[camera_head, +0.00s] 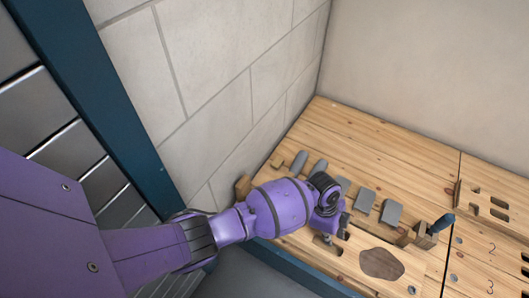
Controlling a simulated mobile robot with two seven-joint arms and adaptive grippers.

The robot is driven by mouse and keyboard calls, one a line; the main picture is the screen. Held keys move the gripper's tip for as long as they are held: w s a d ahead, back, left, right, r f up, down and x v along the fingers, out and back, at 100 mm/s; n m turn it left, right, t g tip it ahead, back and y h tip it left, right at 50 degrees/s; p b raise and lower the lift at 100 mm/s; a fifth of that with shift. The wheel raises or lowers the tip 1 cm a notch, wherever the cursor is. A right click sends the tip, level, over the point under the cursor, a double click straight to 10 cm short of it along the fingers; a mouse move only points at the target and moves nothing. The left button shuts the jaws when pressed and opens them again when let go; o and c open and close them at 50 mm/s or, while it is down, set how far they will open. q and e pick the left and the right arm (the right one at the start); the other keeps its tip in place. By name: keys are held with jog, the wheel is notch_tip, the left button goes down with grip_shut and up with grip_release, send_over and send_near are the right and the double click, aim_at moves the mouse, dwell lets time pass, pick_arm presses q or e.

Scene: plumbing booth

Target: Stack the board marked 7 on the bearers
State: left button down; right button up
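My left gripper (340,225) is over the wooden workbench (385,155), seen from behind its purple arm. Its fingers are small and partly hidden, so I cannot tell whether they are open or shut, or whether they hold anything. No board marked 7 can be made out in this view. I cannot identify the bearers for sure. My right gripper is out of view.
Several grey blocks (391,212) stand in a row beside my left gripper. A blue-handled tool (441,223) stands in a wooden holder (425,237). A dark brown patch (382,264) lies in front. Marks 2 and 3 show at right. The bench's back is clear.

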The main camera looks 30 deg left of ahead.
pick_arm(q)
jog(key=c, duration=1.6)
grip_release()
jog(key=shift+w+d+r, duration=0.1)
jog(key=shift+w+r, duration=0.05)
jog(key=shift+w, duration=0.05)
jog(key=shift+c, duration=0.2)
jog(key=shift+o, duration=0.4)
jog(key=shift+s, duration=0.1)
jog(key=v, duration=0.7)
jog(key=shift+r, duration=0.15)
